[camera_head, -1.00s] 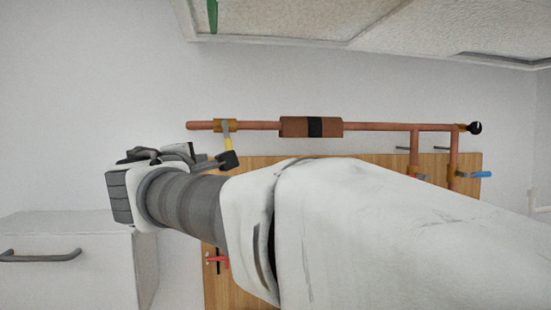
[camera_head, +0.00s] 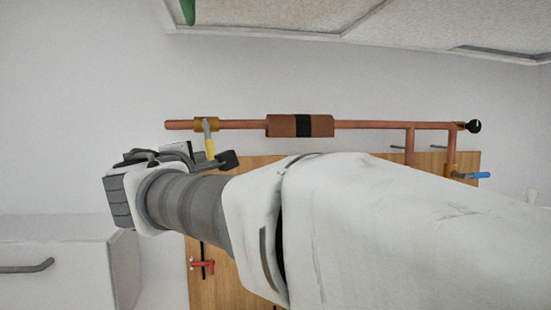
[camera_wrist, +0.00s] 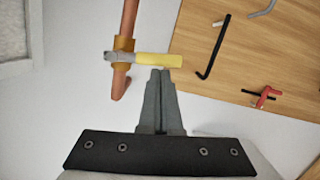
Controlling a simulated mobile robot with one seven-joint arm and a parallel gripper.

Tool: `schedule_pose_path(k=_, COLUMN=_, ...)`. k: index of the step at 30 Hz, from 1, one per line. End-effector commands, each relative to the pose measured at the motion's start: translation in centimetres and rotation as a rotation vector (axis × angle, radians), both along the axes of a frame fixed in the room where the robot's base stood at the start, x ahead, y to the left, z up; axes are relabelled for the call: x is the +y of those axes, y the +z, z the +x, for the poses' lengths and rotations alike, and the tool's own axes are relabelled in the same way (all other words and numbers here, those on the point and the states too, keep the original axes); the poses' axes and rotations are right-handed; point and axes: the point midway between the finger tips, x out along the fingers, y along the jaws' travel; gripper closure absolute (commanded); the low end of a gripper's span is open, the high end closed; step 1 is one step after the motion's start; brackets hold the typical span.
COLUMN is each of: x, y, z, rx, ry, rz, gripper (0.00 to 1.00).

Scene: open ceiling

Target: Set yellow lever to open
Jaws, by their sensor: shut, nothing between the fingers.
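The yellow-ended lever (camera_head: 210,149) hangs down from a brass fitting (camera_head: 206,125) near the left end of a copper pipe, crosswise to it. In the wrist view the yellow handle (camera_wrist: 158,60) lies just beyond my fingertips, its grey arm reaching left to the brass fitting (camera_wrist: 122,44). My gripper (camera_wrist: 160,72) is shut and empty, tips close to the handle; I cannot tell if they touch. In the head view my gripper's dark tip (camera_head: 228,160) shows just right of the lever's lower end.
The copper pipe (camera_head: 375,125) runs right along the wall, with a brown sleeve and a blue-handled lever (camera_head: 474,175). A wooden board (camera_wrist: 235,40) carries a black hook and a red lever (camera_wrist: 264,95). A white cabinet (camera_head: 55,270) stands at lower left.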

Motion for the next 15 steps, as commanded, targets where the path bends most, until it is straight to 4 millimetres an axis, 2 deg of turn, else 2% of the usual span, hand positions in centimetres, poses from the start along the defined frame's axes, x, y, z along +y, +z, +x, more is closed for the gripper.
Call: schedule_pose_path(k=15, x=-0.42, y=-0.12, z=0.11, rx=-0.014, ry=-0.001, rz=-0.056, gripper=1.00)
